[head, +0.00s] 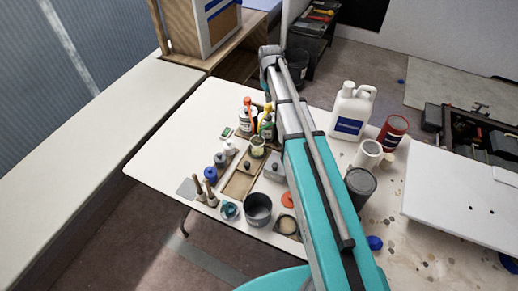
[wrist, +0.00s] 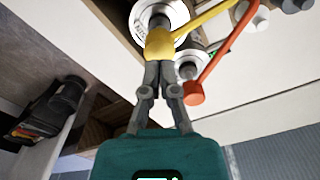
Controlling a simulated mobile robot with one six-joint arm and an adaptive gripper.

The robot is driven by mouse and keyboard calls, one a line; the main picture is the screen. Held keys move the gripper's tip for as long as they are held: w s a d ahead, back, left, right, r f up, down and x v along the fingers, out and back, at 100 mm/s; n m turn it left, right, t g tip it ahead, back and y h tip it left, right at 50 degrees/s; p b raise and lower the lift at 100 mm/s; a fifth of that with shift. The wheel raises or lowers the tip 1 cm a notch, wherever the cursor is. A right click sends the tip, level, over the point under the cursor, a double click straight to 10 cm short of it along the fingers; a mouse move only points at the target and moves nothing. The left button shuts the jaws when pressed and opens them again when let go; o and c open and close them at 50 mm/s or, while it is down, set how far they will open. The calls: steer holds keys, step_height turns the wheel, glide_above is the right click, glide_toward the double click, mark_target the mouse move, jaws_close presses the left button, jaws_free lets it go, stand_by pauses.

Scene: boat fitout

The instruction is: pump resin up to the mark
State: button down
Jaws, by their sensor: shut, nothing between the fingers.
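Two pump bottles stand together on the white table: one with an orange-red pump head (head: 247,101), one with a yellow pump head (head: 268,107). A small clear cup (head: 257,147) stands just in front of them. In the wrist view the yellow pump head (wrist: 160,44) and its spout lie right at the tips of my gripper (wrist: 159,65). The fingers are closed together with nothing between them; whether they touch the head I cannot tell. The orange-red pump (wrist: 194,94) is beside it on the right. The resin level and any mark are too small to see.
Around the bottles are a wooden tray (head: 238,186), a dark pot (head: 258,209), brushes (head: 209,192) and small jars. A white jug (head: 350,111) and a red can (head: 392,133) stand to the right. The table's left end is clear.

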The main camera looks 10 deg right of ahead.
mark_target(269, 106)
steer(key=shift+f+b, duration=2.25)
steer(key=shift+f, duration=0.1)
steer(key=shift+r, duration=0.2)
steer(key=shift+r+p, duration=2.4)
steer(key=shift+p, duration=0.2)
steer(key=shift+f+b, duration=2.45)
steer(key=shift+r+p, duration=2.45)
steer(key=shift+p, duration=0.05)
